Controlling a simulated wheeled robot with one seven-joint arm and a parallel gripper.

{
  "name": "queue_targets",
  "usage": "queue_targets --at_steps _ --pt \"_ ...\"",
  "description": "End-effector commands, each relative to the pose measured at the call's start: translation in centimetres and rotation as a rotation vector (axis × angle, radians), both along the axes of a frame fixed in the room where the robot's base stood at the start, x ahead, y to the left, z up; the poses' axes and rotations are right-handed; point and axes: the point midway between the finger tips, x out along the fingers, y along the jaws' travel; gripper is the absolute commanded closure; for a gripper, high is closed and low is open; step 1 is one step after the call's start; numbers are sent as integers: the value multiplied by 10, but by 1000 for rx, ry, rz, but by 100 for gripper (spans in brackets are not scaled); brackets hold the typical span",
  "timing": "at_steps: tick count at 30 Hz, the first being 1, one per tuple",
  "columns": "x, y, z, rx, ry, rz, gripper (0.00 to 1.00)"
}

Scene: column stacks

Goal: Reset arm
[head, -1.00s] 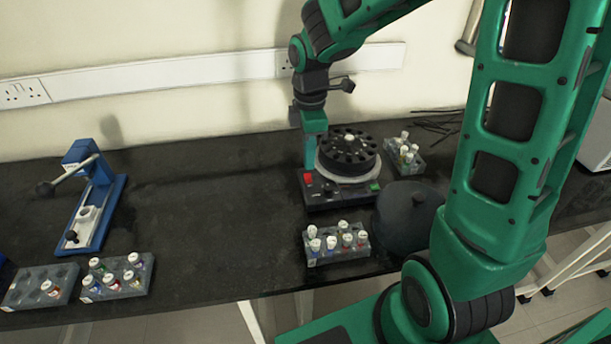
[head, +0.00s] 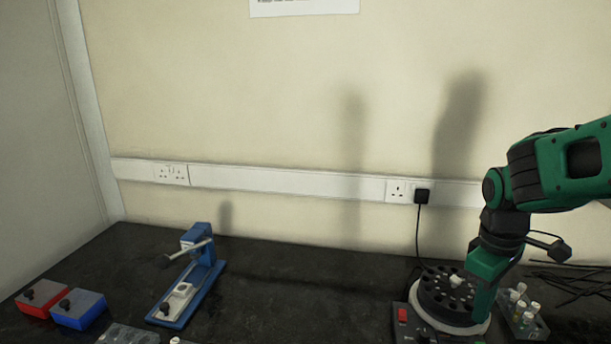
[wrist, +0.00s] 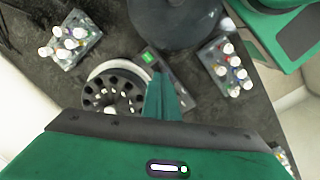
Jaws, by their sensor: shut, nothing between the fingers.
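My gripper (head: 482,305) points down at the right of the head view, in front of or over the black rotor of the centrifuge (head: 447,300). In the wrist view my gripper's green fingers (wrist: 162,85) are together and hold nothing. The centrifuge's round rotor (wrist: 113,92) shows beside the fingers there, with holes and a few vials in it. I cannot tell the height of the fingertips above the bench.
A rack of vials (head: 521,308) stands right of the centrifuge. The wrist view shows another vial rack (wrist: 228,66) and a dark round lid (wrist: 175,20). A blue press (head: 187,280), a red box (head: 42,297) and a blue box (head: 79,309) stand left. The middle bench is clear.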

Motion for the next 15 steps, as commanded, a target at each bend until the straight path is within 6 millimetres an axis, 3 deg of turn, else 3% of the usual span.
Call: queue_targets --at_steps 6,12,15 --pt "-73 -43 14 8 -32 -522 100" --pt "-128 -59 14 42 -41 -913 100" --pt "-144 -62 13 56 -40 -1031 100"
